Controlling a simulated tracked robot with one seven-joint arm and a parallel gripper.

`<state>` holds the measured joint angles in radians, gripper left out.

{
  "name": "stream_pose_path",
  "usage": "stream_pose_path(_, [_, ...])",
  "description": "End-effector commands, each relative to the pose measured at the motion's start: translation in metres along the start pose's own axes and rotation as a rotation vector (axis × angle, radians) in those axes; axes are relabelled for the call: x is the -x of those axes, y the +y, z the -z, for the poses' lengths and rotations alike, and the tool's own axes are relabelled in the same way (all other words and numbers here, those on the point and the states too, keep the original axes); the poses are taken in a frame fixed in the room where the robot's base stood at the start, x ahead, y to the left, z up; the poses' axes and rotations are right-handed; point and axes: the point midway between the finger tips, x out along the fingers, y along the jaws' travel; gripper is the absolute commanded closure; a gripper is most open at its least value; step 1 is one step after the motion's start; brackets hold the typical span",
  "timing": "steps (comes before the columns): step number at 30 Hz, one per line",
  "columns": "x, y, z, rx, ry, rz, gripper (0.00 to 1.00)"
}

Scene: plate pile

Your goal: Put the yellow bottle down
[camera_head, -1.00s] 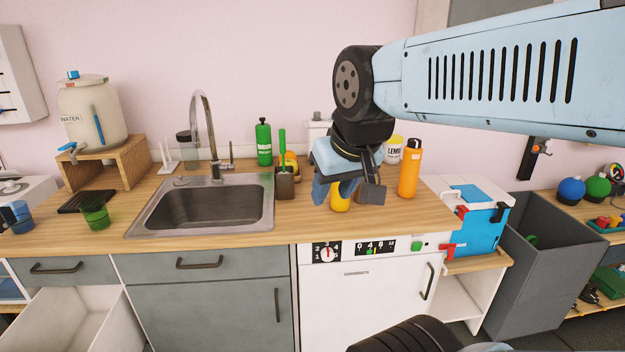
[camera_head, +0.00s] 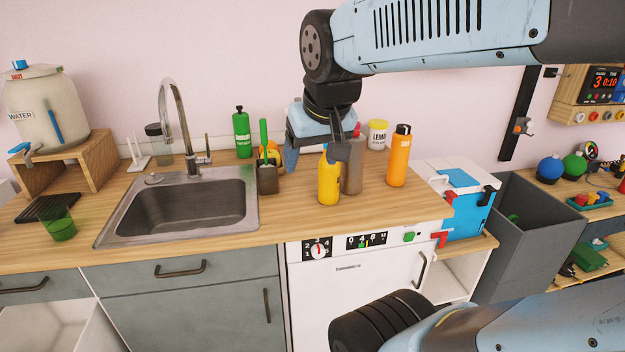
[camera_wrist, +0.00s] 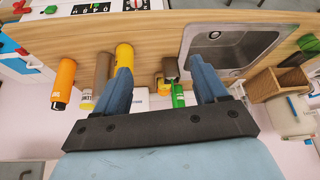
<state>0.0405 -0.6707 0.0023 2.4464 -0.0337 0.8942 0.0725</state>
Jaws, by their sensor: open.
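The yellow bottle (camera_head: 329,180) stands upright on the wooden counter (camera_head: 290,215), in front of a grey-brown bottle (camera_head: 352,172). In the wrist view the yellow bottle (camera_wrist: 124,56) shows beside the left finger, partly hidden by it. My gripper (camera_head: 318,160) is open with its fingers spread wide. In the head view one finger is by the top of the yellow bottle and the other is to its left. In the wrist view nothing is held between the fingertips (camera_wrist: 163,75). I cannot tell whether the finger touches the bottle.
An orange bottle (camera_head: 398,160) and a white tub (camera_head: 377,136) stand to the right. A dark holder with a green brush (camera_head: 267,178) and a green bottle (camera_head: 242,135) stand to the left. The sink (camera_head: 190,205) is further left. The front counter strip is clear.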

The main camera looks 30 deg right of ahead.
Motion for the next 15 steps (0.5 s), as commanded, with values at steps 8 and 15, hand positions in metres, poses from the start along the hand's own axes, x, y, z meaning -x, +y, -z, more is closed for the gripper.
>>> stream_pose_path(8, [-0.027,0.035,0.077,-0.226,-0.046,-0.116,0.03])
stream_pose_path(15, [-0.062,0.077,0.136,-0.42,-0.071,-0.207,0.03])
